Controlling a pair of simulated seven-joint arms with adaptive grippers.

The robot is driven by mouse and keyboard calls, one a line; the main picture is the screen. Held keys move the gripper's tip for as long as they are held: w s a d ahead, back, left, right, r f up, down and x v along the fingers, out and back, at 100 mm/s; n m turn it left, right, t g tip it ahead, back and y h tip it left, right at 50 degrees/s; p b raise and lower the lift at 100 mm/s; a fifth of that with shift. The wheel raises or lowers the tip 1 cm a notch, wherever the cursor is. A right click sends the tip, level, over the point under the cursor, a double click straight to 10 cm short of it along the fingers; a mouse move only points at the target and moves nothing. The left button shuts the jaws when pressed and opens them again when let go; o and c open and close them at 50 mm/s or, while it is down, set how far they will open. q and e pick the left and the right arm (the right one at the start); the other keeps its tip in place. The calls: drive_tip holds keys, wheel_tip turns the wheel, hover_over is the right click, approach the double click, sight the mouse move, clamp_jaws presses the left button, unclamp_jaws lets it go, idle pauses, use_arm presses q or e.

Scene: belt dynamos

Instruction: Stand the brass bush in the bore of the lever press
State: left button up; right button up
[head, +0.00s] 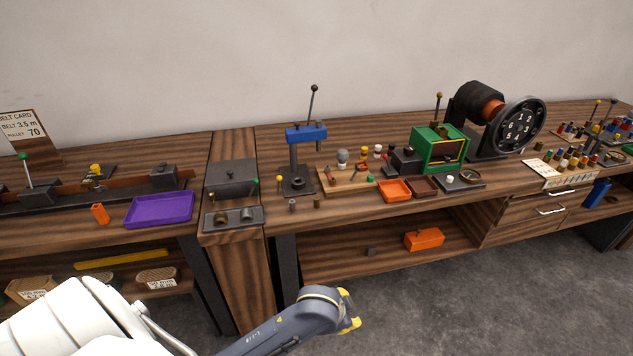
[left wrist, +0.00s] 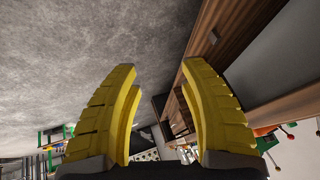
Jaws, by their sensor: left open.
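The lever press (head: 306,133) stands on the bench, with a blue head, a dark column and base, and a lever with a dark ball pointing up. Its bore is too small to make out. A small brass-brown cylinder, seemingly the brass bush (head: 317,201), stands upright on the bench just in front of the press. A greyer small cylinder (head: 292,205) stands to its left. My left gripper (head: 350,310) is in front of the bench, over the floor, well apart from both. Its yellow fingers are spread and empty in the left wrist view (left wrist: 160,72). My right gripper is not visible.
A wooden board with knobs (head: 345,181) lies right of the press. Orange (head: 394,191) and brown trays and a green-framed machine (head: 440,147) are further right. A grey box (head: 231,178) and purple tray (head: 160,210) lie left. An orange box (head: 424,239) is on the lower shelf.

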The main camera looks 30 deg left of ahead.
use_arm(q)
drive_tip(key=w+d+r+g, duration=0.2)
drive_tip(key=w+r, duration=0.1)
drive_tip(key=w, duration=0.5)
drive_tip(key=n+g, duration=0.5)
drive_tip(key=n, duration=0.3)
approach(317, 198)
drive_tip(key=shift+n+y, duration=0.3)
drive_tip(key=shift+y, duration=0.1)
drive_tip(key=f, duration=1.1)
drive_tip(key=shift+s+d+f, duration=0.15)
drive_tip(key=shift+d+f, duration=0.1)
drive_tip(key=shift+d, duration=0.05)
clamp_jaws()
